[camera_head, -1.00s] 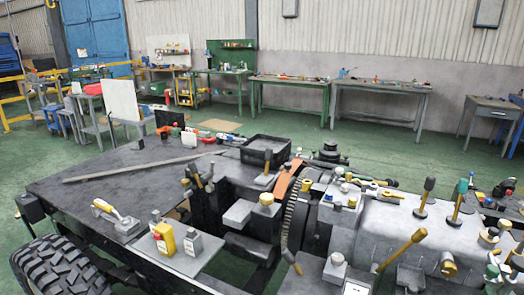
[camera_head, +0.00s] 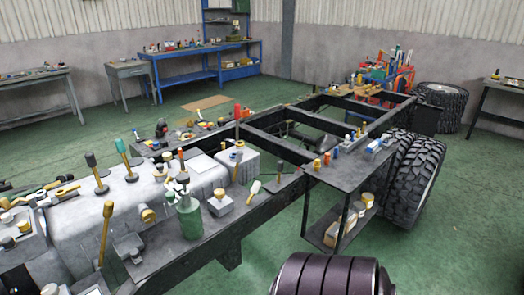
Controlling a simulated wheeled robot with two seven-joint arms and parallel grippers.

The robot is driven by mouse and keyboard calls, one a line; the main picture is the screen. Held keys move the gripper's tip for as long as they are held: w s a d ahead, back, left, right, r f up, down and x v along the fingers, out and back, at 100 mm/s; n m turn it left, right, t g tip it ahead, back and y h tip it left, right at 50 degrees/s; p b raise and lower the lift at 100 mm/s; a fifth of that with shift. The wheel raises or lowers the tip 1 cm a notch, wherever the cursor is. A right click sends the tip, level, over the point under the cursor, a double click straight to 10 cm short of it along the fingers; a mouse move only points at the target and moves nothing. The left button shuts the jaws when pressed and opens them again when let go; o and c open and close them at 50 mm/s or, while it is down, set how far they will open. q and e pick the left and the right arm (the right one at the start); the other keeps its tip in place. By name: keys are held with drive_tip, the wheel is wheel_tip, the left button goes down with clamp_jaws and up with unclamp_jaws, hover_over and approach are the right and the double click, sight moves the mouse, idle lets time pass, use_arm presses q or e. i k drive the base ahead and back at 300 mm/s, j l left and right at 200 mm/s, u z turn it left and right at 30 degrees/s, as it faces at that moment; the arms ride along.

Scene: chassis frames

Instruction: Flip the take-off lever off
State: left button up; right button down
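Several levers stand on the chassis, and I cannot tell which one is the take-off lever. A black-handled lever (camera_head: 90,160) and a green-handled lever (camera_head: 122,147) rise from the grey housing (camera_head: 138,195), both tilted to the left. A yellow-handled lever (camera_head: 106,222) stands nearer at the left. A lever with a red and dark handle (camera_head: 238,126) stands upright beyond the housing. Another dark-handled lever (camera_head: 279,168) stands on the frame rail. Neither gripper shows in the view.
The chassis frame (camera_head: 275,140) runs back to the right, with large tyres (camera_head: 416,180) beside it. A side shelf (camera_head: 350,170) holds small bottles and boxes. A green bottle-like container (camera_head: 189,217) stands near the levers. Workbenches line the wall.

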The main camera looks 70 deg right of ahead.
sight(238, 157)
drive_tip(key=z, duration=1.95)
drive_tip(key=i+l, duration=0.25)
drive_tip(key=l, duration=0.2)
drive_tip(key=i+l, duration=0.55)
drive_tip(key=l, duration=0.3)
drive_tip(key=i+l, duration=0.3)
drive_tip(key=i+l+u, duration=0.1)
drive_tip(key=i+l, duration=0.15)
drive_tip(key=l, duration=0.25)
